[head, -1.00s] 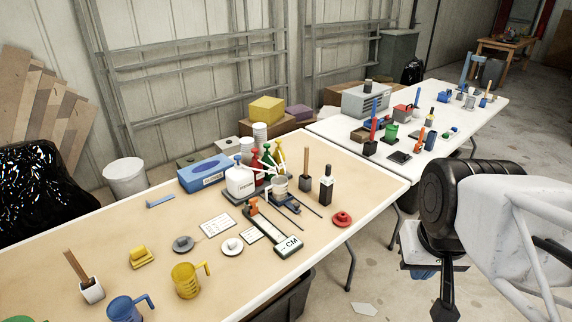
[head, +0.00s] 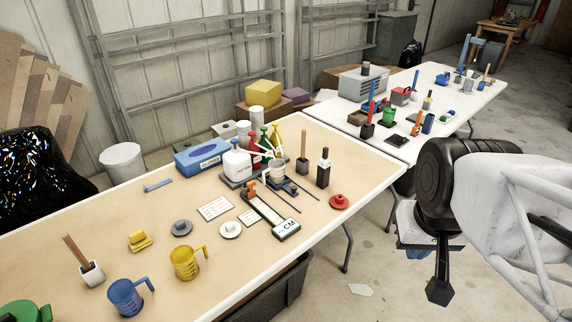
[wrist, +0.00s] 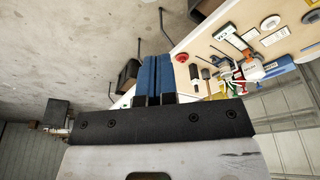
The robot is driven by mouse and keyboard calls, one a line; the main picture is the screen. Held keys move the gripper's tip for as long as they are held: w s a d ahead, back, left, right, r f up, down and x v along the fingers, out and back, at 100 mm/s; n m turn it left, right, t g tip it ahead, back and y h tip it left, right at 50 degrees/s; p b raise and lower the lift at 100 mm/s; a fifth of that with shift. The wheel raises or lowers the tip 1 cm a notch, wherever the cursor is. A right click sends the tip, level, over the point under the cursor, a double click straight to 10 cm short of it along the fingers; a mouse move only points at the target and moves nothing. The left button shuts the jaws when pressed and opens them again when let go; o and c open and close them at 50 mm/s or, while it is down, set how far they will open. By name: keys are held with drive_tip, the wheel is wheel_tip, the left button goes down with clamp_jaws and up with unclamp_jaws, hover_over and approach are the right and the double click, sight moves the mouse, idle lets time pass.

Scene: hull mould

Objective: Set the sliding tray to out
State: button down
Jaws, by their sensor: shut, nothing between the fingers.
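What looks like the sliding tray is a small blue carriage (head: 283,187) on two thin dark rails (head: 307,201), among the bottles on the near table in the head view. A light grey cup (head: 277,168) stands at its back end. The rails run toward the table's front right, and their front stretch is bare. My gripper (wrist: 156,62) shows in the wrist view with its two blue fingers together and empty. It is off the table's edge, well apart from the tray. In the head view my arm is at the right, over the floor.
White, red, green and yellow bottles crowd behind. A dark bin (head: 277,291) stands under the table.

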drive_tip(key=c, duration=1.5)
unclamp_jaws()
drive_tip(key=shift+c, duration=0.2)
drive_tip(key=o, duration=0.5)
drive_tip(key=shift+w+r, duration=0.15)
drive_tip(key=shift+w, duration=0.25)
drive_tip(key=shift+o, duration=0.7)
drive_tip(key=w+a, duration=0.3)
drive_tip(key=w, duration=1.2)
drive_tip(key=shift+r+g, duration=0.25)
drive_tip(key=shift+g, duration=0.05)
drive_tip(key=w+a+f, duration=0.2)
drive_tip(key=w+a, duration=0.1)
drive_tip(key=w, duration=0.5)
drive_tip(key=w+a+f, duration=0.2)
drive_tip(key=w+f, duration=0.1)
drive_tip(key=w, duration=0.5)
drive_tip(key=w+a+f, duration=0.4)
drive_tip(key=w+f, duration=0.3)
drive_tip(key=w+a+f+g, duration=0.1)
drive_tip(key=w+a+f, duration=0.3)
drive_tip(key=w+f, duration=0.3)
drive_tip(key=w+a+f+g, duration=0.1)
drive_tip(key=w+a+f, duration=0.4)
drive_tip(key=w+f, duration=0.2)
drive_tip(key=shift+w+f, duration=0.35)
drive_tip(key=shift+w, duration=0.15)
drive_tip(key=shift+w+a+f, duration=0.2)
drive_tip(key=shift+w+f, duration=0.15)
drive_tip(key=shift+f, duration=0.25)
